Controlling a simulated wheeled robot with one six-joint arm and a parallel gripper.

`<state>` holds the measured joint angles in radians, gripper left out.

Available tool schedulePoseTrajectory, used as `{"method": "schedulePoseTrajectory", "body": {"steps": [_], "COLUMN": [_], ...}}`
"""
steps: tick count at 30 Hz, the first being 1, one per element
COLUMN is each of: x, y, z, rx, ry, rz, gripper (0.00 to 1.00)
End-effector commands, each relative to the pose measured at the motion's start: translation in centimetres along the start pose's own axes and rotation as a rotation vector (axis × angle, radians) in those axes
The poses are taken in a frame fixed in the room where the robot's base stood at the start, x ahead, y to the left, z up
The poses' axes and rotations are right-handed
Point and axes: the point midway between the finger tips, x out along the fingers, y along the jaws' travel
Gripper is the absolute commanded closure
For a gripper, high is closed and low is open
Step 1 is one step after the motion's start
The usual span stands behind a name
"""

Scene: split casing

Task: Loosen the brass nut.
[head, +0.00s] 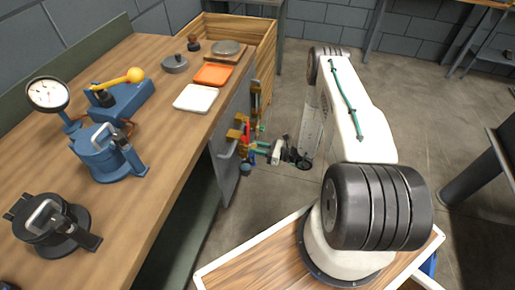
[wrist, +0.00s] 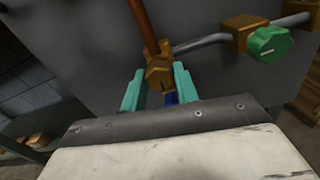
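In the wrist view a brass nut (wrist: 159,74) sits at the lower end of a copper pipe (wrist: 142,24), in front of a dark grey panel (wrist: 85,55). The two turquoise fingers of my gripper (wrist: 159,80) flank the nut, one on each side. The fingers stand apart, with the nut close between their tips; I cannot tell whether they touch it. A small blue part (wrist: 171,98) shows below the nut. In the head view my gripper (head: 262,148) is small, beside the side panel of the workbench, and the nut is hard to make out.
A green knob (wrist: 268,43) on a brass fitting and a grey pipe (wrist: 205,40) lie right of the nut. The workbench (head: 150,170) carries blue fixtures, a gauge, a white tray and an orange tray.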

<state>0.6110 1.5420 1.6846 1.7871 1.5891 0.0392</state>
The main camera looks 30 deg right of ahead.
Motion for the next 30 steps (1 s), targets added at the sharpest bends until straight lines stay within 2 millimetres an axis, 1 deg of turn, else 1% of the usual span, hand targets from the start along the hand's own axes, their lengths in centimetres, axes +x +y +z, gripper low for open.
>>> {"method": "schedulePoseTrajectory", "body": {"steps": [8,14,20,30], "x": [-0.02,-0.02,-0.02,-0.03], "y": [-0.02,-0.04,-0.05,-0.08], "z": [0.01,0.01,0.01,0.02], "rx": [-0.016,-0.089,-0.234,-0.555], "ry": [0.000,0.000,0.000,0.000], "rz": [0.000,0.000,0.000,-0.001], "gripper": [0.92,0.92,0.92,0.92]}}
